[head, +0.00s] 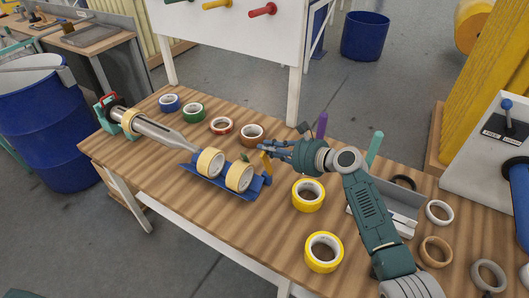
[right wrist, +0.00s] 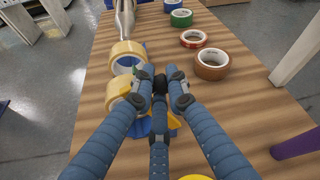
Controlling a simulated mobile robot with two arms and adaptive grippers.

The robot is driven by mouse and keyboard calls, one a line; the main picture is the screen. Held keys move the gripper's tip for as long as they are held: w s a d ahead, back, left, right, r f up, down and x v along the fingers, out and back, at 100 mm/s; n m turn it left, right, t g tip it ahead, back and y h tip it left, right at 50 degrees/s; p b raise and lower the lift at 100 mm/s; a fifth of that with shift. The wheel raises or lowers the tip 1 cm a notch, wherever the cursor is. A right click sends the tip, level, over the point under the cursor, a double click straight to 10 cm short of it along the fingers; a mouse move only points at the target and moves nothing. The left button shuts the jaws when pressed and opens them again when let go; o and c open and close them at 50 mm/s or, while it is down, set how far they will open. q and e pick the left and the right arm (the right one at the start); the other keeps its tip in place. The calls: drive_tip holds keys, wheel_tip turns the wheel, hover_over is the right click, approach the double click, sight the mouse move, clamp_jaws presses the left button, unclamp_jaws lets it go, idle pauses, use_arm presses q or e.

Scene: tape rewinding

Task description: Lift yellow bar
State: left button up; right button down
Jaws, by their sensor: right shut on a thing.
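The yellow bar (head: 266,162) stands at the right end of the blue tape holder (head: 205,184), on the wooden table. My right gripper (head: 268,148) reaches in from the right, with its fingertips at the top of the bar. In the right wrist view its fingers (right wrist: 160,84) are drawn together, shut on the bar, which they mostly hide; a bit of yellow (right wrist: 174,121) shows beneath them. Two tan tape rolls (head: 210,163) sit on the holder to the left of the gripper. My left gripper is not in view.
A grey metal spindle (head: 160,132) points at the tan rolls. Blue, green, red and brown tape rolls (head: 252,135) line the back of the table. Yellow rolls (head: 308,196) lie in front of my right arm. A purple post (head: 321,125) stands behind the gripper.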

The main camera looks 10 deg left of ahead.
drive_tip(key=shift+w+d+r+m, duration=0.15)
drive_tip(key=shift+w+m, duration=0.25)
drive_tip(key=shift+w, duration=0.25)
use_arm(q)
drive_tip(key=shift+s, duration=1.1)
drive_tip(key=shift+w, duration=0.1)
use_arm(e)
drive_tip(key=c, duration=2)
unclamp_jaws()
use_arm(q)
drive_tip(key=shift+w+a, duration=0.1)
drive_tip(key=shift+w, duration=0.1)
use_arm(e)
drive_tip(key=v, duration=1.2)
drive_tip(key=shift+w, duration=0.1)
